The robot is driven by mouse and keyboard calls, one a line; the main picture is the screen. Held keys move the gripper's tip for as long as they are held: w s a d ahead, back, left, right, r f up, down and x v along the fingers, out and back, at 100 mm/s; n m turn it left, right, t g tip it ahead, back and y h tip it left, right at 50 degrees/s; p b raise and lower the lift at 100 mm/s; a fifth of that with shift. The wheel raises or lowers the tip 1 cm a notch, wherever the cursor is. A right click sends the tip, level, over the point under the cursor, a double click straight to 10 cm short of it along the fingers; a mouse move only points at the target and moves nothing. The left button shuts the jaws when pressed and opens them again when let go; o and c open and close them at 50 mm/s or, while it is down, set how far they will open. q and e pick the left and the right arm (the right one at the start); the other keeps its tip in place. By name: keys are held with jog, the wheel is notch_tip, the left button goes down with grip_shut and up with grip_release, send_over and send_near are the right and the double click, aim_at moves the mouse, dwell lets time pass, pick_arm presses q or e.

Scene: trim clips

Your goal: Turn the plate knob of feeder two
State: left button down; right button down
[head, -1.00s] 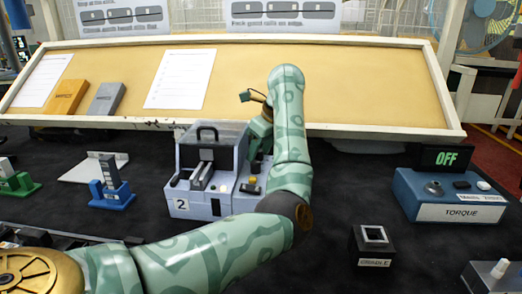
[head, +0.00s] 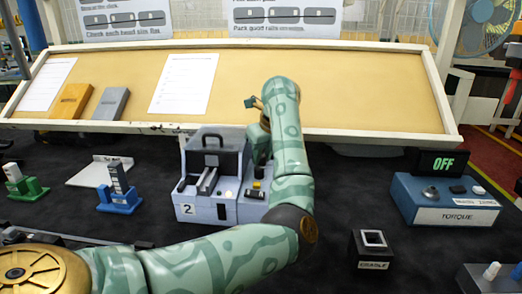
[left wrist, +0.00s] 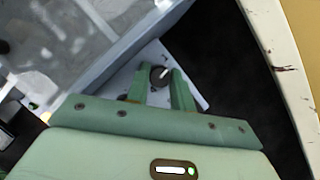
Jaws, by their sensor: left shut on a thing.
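Feeder two (head: 192,207), a grey-blue box labelled 2 with a clear cover and black handle, stands mid-table in the head view. My left gripper (head: 258,143) reaches down at its back right side, mostly hidden behind my own arm. In the left wrist view, a dark round plate knob (left wrist: 159,73) with a pale pointer mark sits on a light grey plate (left wrist: 150,53) at the feeder's corner. The green fingers of my left gripper (left wrist: 161,79) stand on either side of the knob, shut on it. My right gripper is in neither view.
A blue torque box (head: 405,198) with an OFF display (head: 436,162) stands at the right. A small black cradle (head: 371,249) is front right. Blue (head: 119,200) and green (head: 27,188) stands are at the left. A tilted tan board (head: 350,95) rises behind the feeder.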

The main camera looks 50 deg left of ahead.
pick_arm(q)
jog(key=shift+r+m+t+p, duration=0.1)
jog(key=shift+m+t+p, duration=0.3)
jog(key=shift+m+p, duration=0.5)
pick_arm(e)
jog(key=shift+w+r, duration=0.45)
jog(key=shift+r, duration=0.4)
pick_arm(q)
jog(key=c, duration=1.2)
grip_release()
jog(key=shift+h, duration=0.3)
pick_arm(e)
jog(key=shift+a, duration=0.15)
pick_arm(q)
jog(key=p+v, duration=0.6)
jog(key=v, duration=1)
jog(key=shift+d, duration=0.15)
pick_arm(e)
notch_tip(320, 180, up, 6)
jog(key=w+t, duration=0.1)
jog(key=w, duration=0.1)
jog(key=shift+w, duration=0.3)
